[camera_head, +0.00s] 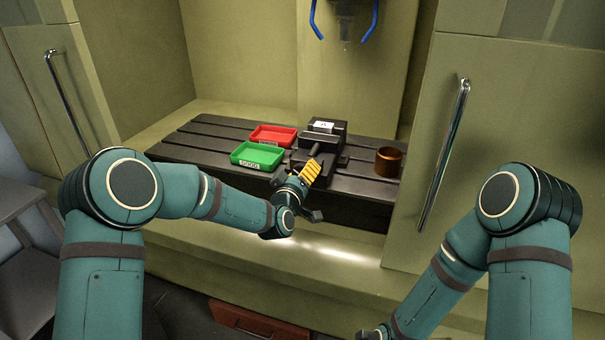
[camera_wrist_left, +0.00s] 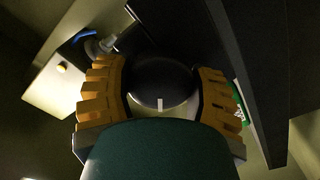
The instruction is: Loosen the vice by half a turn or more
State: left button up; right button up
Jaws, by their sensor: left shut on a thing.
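My left gripper (camera_head: 311,171), with yellow ribbed fingers, is at the front of the vice. In the left wrist view, its fingers (camera_wrist_left: 162,98) are shut on both sides of a round black vice handle (camera_wrist_left: 160,84) with a short white mark. The head view hides most of the handle behind the gripper. My right arm hangs at the lower right, its end running to the bottom edge, and its fingers are not visible.
A red tray (camera_head: 273,127) and a labelled green tray (camera_head: 258,144) lie left of the vice. A copper-coloured cup (camera_head: 388,162) stands to its right. The slotted table (camera_head: 185,147) is bare at far left. Door handles (camera_head: 444,150) flank the opening.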

pick_arm(q)
jog(key=n, duration=0.6)
jog(key=shift+f, duration=0.15)
jog(key=n, duration=0.6)
jog(key=shift+n, duration=0.4)
jog(key=n, duration=1.2)
jog(key=shift+r+n, duration=0.2)
jog(key=shift+n, duration=0.2)
jog(key=o, duration=1.2)
